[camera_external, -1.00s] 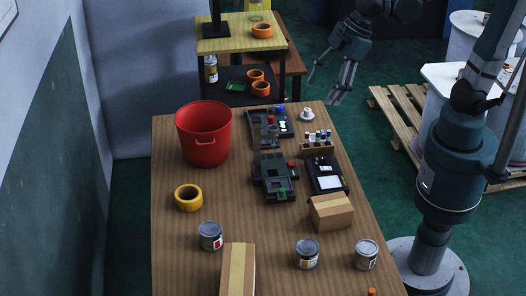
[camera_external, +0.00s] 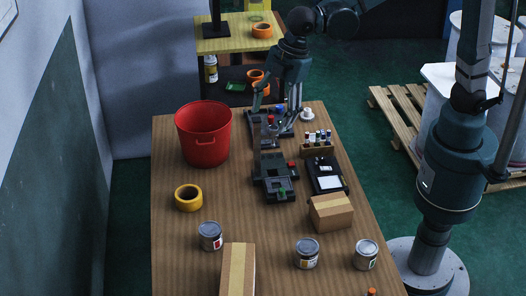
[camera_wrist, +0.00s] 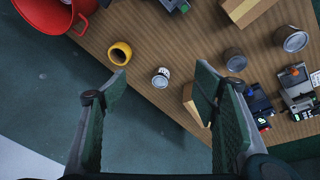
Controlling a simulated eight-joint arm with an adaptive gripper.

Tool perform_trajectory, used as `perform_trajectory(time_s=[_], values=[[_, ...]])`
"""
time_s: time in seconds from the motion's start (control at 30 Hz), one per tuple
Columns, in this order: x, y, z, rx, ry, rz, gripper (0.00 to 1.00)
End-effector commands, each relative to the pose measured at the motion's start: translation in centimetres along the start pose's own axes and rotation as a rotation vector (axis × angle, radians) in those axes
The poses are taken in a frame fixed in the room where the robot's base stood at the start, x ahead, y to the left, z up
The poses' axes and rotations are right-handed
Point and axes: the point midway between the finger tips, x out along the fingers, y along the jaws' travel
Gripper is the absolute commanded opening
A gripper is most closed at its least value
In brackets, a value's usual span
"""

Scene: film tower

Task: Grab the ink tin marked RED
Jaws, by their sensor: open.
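Three grey-lidded tins stand upright on the wooden table. The left tin (camera_external: 210,236) shows a white label with a red patch. The middle tin (camera_external: 307,254) has a label with an orange-yellow patch, and the right tin (camera_external: 366,255) a pale label with a small reddish patch. No lettering is readable, so I cannot tell which is marked RED. In the wrist view a white-labelled tin (camera_wrist: 161,78) lies between the fingers' lines of sight, with two more tins (camera_wrist: 234,60) further right. My gripper (camera_external: 275,122) is open and empty above the table's far half, well away from the tins.
A red bucket (camera_external: 204,135) and yellow tape roll (camera_external: 188,198) are on the left. Dark equipment (camera_external: 275,178) and a cardboard box (camera_external: 331,213) occupy the middle and right. A long box (camera_external: 237,272) stands near the left tin. Bare wood separates the tape and tins.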

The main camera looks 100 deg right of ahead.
Motion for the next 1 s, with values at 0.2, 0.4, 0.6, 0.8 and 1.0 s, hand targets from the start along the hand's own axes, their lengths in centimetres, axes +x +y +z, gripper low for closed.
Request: perform_trajectory(time_s=[0.2,0.4,0.6,0.8,1.0], values=[[3.2,1.0,-3.2,-0.082,-0.026,-0.026,0.6],[6.3,1.7,-5.8,-0.156,-0.048,-0.05,0.6],[9.7,2.1,-8.2,-0.231,-0.07,-0.076,0.6],[13.4,2.4,-10.4,-0.306,-0.09,-0.103,0.6],[17.3,2.4,-12.5,-0.38,-0.108,-0.131,0.6]])
